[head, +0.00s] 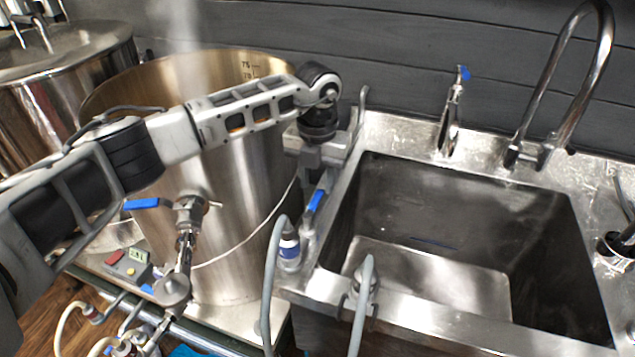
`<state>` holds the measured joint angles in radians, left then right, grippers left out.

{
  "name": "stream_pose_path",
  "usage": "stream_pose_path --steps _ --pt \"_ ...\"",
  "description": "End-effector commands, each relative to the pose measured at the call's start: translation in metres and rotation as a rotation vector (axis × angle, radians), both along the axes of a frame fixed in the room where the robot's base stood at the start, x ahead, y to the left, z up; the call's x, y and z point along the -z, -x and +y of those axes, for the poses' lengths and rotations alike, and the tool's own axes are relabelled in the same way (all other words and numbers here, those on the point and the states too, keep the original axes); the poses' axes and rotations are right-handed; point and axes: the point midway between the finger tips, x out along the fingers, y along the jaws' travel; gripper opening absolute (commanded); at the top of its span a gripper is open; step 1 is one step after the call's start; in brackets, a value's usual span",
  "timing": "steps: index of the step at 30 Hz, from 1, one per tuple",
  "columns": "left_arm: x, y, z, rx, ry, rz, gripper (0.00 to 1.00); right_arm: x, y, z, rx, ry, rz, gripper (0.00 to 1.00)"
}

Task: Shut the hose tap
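The hose tap (308,232) stands at the left rim of the sink, with a blue lever (315,201) that slants upward. A grey hose (270,285) with a blue-and-white fitting is beside it at its lower left. My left arm reaches in from the left across the steel kettle. My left gripper (322,178) points down just above the blue lever. Its fingertips are small and partly hidden, so I cannot tell whether they touch the lever or how far apart they are. My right gripper is not in view.
The steel sink (440,325) is on the right, with a tall curved faucet (545,100) and a smaller blue-tipped tap (450,120) behind it. The large kettle (235,250) stands on the left; its valve has a blue handle (148,203). Another hose end (366,280) hangs over the sink's front rim.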

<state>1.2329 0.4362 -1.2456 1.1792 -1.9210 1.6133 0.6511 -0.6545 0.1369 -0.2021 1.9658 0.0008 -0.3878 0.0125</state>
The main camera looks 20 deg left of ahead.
Motion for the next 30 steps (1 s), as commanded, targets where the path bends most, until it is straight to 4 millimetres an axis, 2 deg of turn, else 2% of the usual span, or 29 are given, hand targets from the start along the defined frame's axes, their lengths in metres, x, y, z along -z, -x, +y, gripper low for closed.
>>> stream_pose_path --steps 6,16,17,20,21,30 --pt "0.022 0.0 0.0 -0.001 0.001 0.0 0.37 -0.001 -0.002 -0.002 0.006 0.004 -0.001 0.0" --pt "0.025 0.0 0.0 0.0 0.001 -0.001 0.37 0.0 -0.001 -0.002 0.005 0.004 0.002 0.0" --pt "0.025 0.0 0.0 0.0 0.001 -0.001 0.32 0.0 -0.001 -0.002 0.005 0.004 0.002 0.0" --pt "0.025 0.0 0.0 0.0 0.001 -0.001 0.04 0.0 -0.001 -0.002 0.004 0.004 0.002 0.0" --pt "0.025 0.0 0.0 0.0 0.001 -0.001 0.0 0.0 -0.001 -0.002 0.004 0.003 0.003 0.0" --pt "0.026 -0.004 0.001 0.013 0.001 -0.002 0.0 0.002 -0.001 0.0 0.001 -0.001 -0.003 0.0"
